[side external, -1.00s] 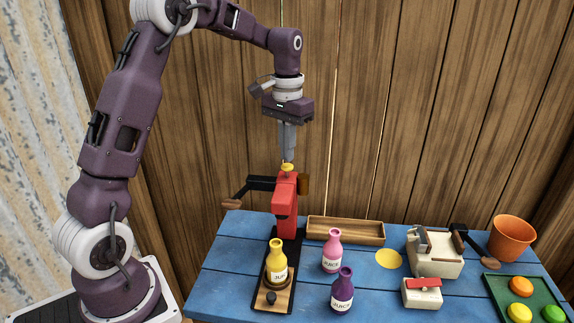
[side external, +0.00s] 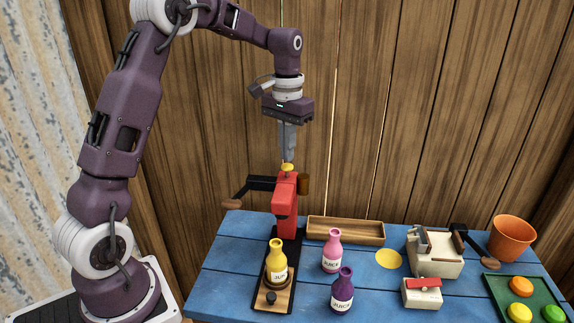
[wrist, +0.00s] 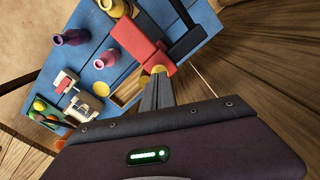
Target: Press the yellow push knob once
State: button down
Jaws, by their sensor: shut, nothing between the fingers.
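The yellow push knob (side external: 287,167) sits on top of the red press (side external: 286,197). In the wrist view the knob (wrist: 158,69) shows just past my fingertips. My gripper (side external: 287,160) points straight down and is shut and empty. Its fingertips (wrist: 158,78) are right over the knob, at or very near its top; I cannot tell whether they touch it. A yellow juice bottle (side external: 277,263) stands upright on the press's wooden base (side external: 272,297), below the red head.
A pink bottle (side external: 332,251) and a purple bottle (side external: 342,289) stand to the right. A wooden tray (side external: 346,232), a cream device (side external: 435,254), an orange pot (side external: 512,238) and a green tray (side external: 494,288) are farther right. A dark lever (side external: 258,184) sticks out left of the press.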

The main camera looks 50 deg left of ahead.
jog(key=shift+f, duration=0.1)
jog(key=shift+f, duration=1.25)
jog(key=shift+r, duration=0.1)
notch_tip(320, 180, up, 2)
jog(key=shift+r, duration=0.25)
